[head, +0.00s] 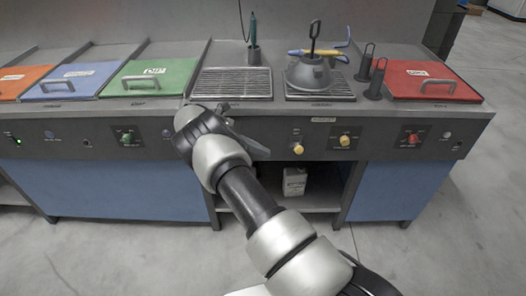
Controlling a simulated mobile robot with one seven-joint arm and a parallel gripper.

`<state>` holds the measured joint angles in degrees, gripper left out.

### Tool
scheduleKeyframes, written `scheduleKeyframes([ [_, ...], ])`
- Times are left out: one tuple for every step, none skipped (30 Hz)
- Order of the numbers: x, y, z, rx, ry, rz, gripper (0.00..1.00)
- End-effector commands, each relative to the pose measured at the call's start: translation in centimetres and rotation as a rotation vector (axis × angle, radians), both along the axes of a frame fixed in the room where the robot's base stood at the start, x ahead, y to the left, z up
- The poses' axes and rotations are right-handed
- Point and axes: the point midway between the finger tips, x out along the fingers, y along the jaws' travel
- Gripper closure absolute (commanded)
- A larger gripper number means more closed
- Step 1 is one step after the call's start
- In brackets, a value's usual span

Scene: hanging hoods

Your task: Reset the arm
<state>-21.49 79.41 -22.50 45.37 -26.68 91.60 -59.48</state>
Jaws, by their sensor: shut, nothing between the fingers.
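My arm reaches up from the bottom right of the head view to the front edge of the workbench. My gripper (226,118) is at its far end, in front of the left metal grate, partly hidden by my own wrist. It is small and dark here. It is shut and holds nothing.
The workbench has a left grate (232,83) and a right grate (322,90). A grey hood-shaped piece (309,73) with an upright handle stands on the right grate. Green (150,77), blue (72,82) and red (426,80) lids lie alongside. Floor (455,225) is clear at right.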

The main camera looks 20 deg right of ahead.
Motion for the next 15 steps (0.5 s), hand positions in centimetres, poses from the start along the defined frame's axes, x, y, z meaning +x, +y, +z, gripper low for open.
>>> scheduleKeyframes([
  [0.0,0.0,0.0,0.000,0.000,0.000,1.00],
  [0.0,0.0,0.0,0.000,0.000,0.000,1.00],
  [0.0,0.0,0.0,0.000,0.000,0.000,1.00],
  [0.0,0.0,0.0,0.000,0.000,0.000,1.00],
  [0.0,0.0,0.0,0.000,0.000,0.000,1.00],
  [0.0,0.0,0.0,0.001,-0.001,-0.001,1.00],
  [0.0,-0.1,0.2,0.003,-0.004,-0.003,1.00],
  [0.0,-0.1,0.4,0.005,-0.009,-0.007,1.00],
  [0.0,-0.2,0.8,0.013,-0.020,-0.016,1.00],
  [0.0,-0.3,1.3,0.021,-0.032,-0.025,1.00],
  [0.0,-0.3,1.9,0.033,-0.046,-0.037,1.00],
  [0.0,-0.5,2.9,0.050,-0.073,-0.056,1.00],
  [-0.1,-0.7,3.7,0.065,-0.095,-0.073,1.00],
  [-0.3,-0.8,4.7,0.083,-0.121,-0.094,1.00],
  [-0.5,-1.0,6.0,0.111,-0.158,-0.124,1.00],
])
